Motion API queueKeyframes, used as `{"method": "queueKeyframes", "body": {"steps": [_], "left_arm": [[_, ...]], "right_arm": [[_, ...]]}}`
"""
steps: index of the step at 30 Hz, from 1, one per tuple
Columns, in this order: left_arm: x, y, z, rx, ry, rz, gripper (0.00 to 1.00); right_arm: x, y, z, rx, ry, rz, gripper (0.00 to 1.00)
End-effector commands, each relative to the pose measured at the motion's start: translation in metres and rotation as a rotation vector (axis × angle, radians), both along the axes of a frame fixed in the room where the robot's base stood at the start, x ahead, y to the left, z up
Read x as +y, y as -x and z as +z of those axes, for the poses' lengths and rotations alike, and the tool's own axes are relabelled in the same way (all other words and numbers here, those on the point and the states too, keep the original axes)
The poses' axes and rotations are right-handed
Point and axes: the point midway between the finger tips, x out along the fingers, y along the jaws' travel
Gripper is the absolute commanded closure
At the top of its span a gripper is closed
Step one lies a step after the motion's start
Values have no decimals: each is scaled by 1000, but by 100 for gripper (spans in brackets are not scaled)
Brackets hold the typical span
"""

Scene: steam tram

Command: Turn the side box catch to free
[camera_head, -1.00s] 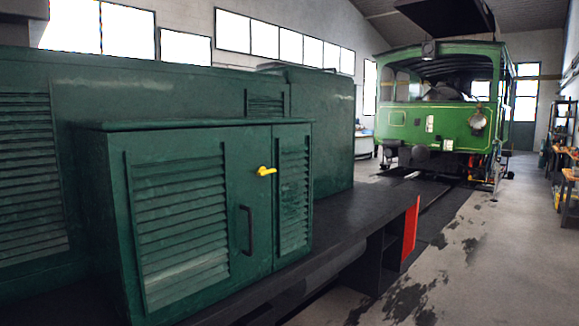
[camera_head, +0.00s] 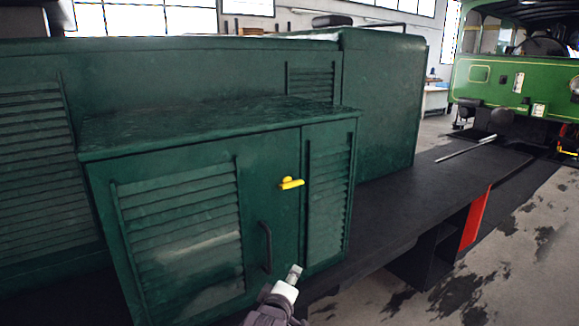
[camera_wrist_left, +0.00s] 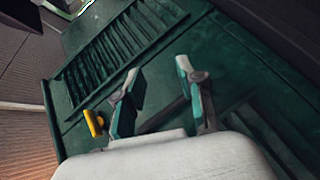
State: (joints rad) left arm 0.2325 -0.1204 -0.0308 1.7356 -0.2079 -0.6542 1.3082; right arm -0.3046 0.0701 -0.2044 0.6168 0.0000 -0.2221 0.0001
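The side box (camera_head: 180,165) is dark green with louvred doors. It also fills much of the left wrist view (camera_wrist_left: 235,60). Its yellow catch (camera_head: 291,184) sits high on the door near the seam, its lever lying roughly level. In the left wrist view the catch (camera_wrist_left: 95,123) is left of the fingers, apart from them. My left gripper (camera_head: 294,273) is below the catch, low in the head view, in front of the box. In the left wrist view its two fingers (camera_wrist_left: 160,90) are spread, with nothing gripped. My right gripper is not in view.
A black door handle (camera_head: 266,246) stands out below the catch, close to my left gripper. A dark running board (camera_head: 400,205) with a red end plate (camera_head: 475,218) extends right. A green tram (camera_head: 510,85) stands behind. Floor at the right is clear.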

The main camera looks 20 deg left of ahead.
Motion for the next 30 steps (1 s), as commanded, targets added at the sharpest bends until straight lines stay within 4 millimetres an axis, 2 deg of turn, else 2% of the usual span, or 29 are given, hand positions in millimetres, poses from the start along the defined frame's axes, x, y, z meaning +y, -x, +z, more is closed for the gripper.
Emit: {"method": "queueKeyframes", "body": {"steps": [1,3,6,9,14,30], "left_arm": [[6,-2,59,-70,67,33,61],[13,1,112,-145,158,68,61],[22,7,163,-222,253,101,61],[27,12,189,-264,307,117,61],[30,3,198,-278,325,122,61],[42,-99,198,-277,322,121,61]], "right_arm": [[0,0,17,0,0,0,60],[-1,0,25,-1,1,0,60],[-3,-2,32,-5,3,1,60],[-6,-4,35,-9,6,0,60],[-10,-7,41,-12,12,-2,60],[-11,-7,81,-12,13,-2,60]]}}
